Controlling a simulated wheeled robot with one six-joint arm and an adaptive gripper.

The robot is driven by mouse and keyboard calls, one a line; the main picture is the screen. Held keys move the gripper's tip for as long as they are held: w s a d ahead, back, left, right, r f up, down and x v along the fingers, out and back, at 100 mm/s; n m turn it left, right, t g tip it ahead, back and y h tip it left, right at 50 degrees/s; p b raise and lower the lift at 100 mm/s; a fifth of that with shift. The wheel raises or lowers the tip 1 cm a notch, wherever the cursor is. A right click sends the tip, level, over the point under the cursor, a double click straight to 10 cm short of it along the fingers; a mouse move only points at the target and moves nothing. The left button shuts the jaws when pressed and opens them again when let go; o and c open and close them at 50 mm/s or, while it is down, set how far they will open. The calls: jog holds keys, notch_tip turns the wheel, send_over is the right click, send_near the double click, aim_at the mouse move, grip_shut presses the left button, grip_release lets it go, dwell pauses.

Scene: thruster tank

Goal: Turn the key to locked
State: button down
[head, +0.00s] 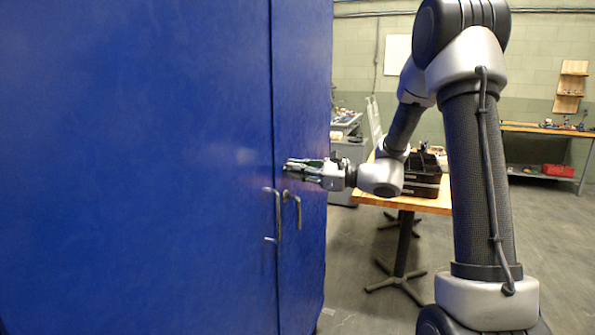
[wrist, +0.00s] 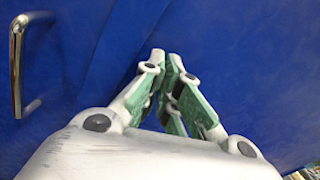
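A blue two-door cabinet (head: 150,150) fills the left of the head view, and its blue surface (wrist: 230,60) fills most of the wrist view. My gripper (head: 290,166) is at the right-hand door, just above the metal handles. In the wrist view the green-padded fingers (wrist: 167,62) converge, with their tips close together against or very near the blue surface. I cannot make out a key or a lock in either view. If a key is between or behind the fingertips, it is hidden, so its turn angle cannot be told.
A left handle (head: 277,215) and a right handle (head: 292,208) stand out below my gripper. One handle (wrist: 15,62) shows at the wrist view's left edge. A wooden table (head: 430,204) with a black case (head: 422,182) stands behind my arm. Open floor lies at right.

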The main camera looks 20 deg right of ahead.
jog(key=shift+m, duration=1.7)
jog(key=c, duration=1.7)
grip_release()
jog(key=v, duration=1.2)
